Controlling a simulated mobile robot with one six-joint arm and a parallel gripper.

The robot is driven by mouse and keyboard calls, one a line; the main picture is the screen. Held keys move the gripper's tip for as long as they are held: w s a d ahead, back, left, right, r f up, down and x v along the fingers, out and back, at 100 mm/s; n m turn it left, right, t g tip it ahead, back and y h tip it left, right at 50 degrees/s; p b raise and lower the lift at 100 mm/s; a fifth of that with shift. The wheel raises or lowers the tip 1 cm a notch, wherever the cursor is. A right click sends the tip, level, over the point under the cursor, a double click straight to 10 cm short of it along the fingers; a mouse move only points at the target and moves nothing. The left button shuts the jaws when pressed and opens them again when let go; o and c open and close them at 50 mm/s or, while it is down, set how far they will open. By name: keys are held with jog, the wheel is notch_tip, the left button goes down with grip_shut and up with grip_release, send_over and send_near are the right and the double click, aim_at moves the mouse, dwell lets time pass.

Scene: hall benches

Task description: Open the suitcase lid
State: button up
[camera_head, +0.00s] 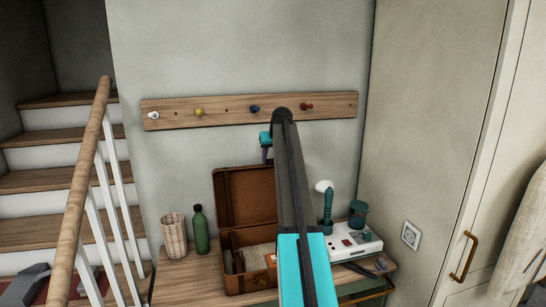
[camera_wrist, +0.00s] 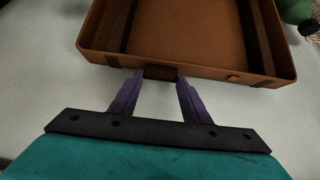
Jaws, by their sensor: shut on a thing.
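The brown suitcase (camera_head: 250,281) stands on the wooden bench. Its lid (camera_head: 240,195) is raised, roughly upright at the back, and the inside of the case shows. My gripper (camera_head: 267,157) is at the lid's top edge, partly behind my arm. In the wrist view, the lid (camera_wrist: 200,40) fills the top of the picture. My gripper's purple fingers (camera_wrist: 160,78) are on either side of the dark handle (camera_wrist: 160,72) on the lid's edge, shut on it. My arm hides the suitcase's right side in the head view.
A green bottle (camera_head: 201,230) and a woven cup (camera_head: 174,235) stand left of the suitcase. A white device (camera_head: 352,243), a dark green jar (camera_head: 357,213) and a green-handled brush (camera_head: 327,208) are at the right. A peg rail (camera_head: 225,111) is on the wall above.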

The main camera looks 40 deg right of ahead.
jog(key=o, duration=1.5)
jog(key=shift+a+f, duration=0.1)
jog(key=shift+f, duration=0.2)
jog(key=shift+r, duration=0.2)
jog(key=b+v, duration=0.4)
jog(key=v, duration=0.9)
jog(key=shift+s+r+b, duration=0.2)
jog(key=shift+r+b, duration=0.05)
jog(key=shift+b, duration=0.1)
jog(key=shift+f, duration=0.1)
